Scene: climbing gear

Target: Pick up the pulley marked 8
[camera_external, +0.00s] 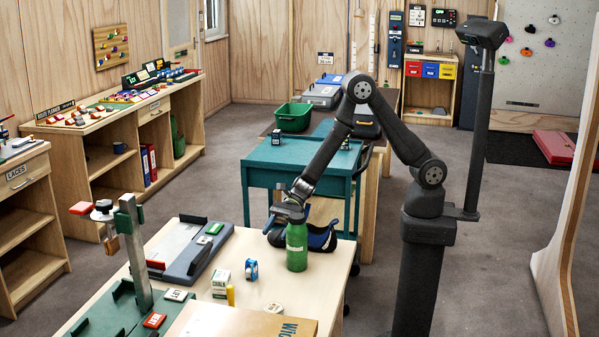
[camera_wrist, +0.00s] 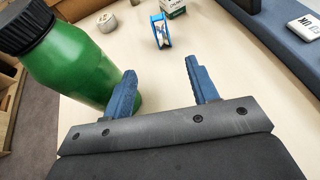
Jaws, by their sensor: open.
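A small blue and white item that looks like the pulley (camera_external: 251,270) stands on the wooden table, right of a chalk box. It also shows as the blue pulley (camera_wrist: 161,31) in the wrist view, upright at the top middle, beyond the fingertips; I cannot read a number on it. My gripper (camera_external: 290,213) is above the far end of the table, at the green bottle's top in the picture. In the wrist view my gripper (camera_wrist: 162,75) is open, with nothing between its blue fingers; its left finger overlaps the bottle in the picture.
The green bottle (camera_wrist: 78,62) with a black cap stands close to my left finger; the external view shows the bottle (camera_external: 297,247) too. The chalk box (camera_external: 221,284), a yellow cylinder (camera_external: 230,295) and a whitish roll (camera_wrist: 106,23) are near the pulley. Bare tabletop surrounds it.

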